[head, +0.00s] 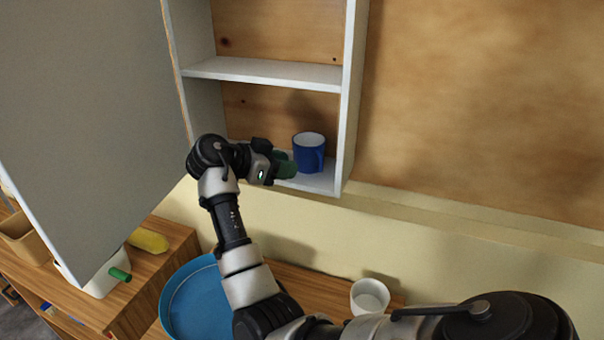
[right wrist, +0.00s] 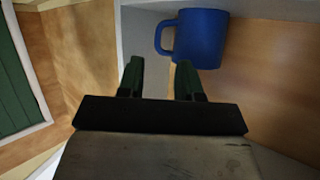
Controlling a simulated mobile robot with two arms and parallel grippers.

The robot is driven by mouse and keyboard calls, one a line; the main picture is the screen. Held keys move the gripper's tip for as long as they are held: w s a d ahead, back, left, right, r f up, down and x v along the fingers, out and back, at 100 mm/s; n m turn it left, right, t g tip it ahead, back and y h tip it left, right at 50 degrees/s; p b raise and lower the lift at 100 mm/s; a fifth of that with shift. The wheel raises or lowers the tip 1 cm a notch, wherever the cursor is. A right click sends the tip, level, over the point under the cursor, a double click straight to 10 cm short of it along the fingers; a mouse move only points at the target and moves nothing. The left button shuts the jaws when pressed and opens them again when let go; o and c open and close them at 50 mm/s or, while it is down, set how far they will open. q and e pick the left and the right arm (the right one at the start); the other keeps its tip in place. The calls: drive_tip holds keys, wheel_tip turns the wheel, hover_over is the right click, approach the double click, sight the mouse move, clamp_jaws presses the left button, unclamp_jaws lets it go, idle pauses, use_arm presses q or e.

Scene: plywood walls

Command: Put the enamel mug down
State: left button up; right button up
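A blue mug with a pale inside (head: 309,152), which I take as the enamel mug, stands upright on the bottom board of the open wall cabinet (head: 262,72), near its right side wall. My right gripper (head: 288,168) reaches into the cabinet just left of the mug. In the right wrist view the two green fingers (right wrist: 160,68) are apart with nothing between them. There the mug (right wrist: 200,38) lies beyond the fingertips, its handle toward the left. My left gripper is out of view.
The grey cabinet door (head: 85,100) hangs open at left. Below are a blue round tray or basin (head: 190,300), a white cup (head: 369,297), a yellow object (head: 149,240) and a white container with something green (head: 100,280). The upper shelf is bare where visible.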

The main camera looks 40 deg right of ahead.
drive_tip(key=b+v, duration=0.1)
drive_tip(key=v, duration=0.4)
idle(0.5)
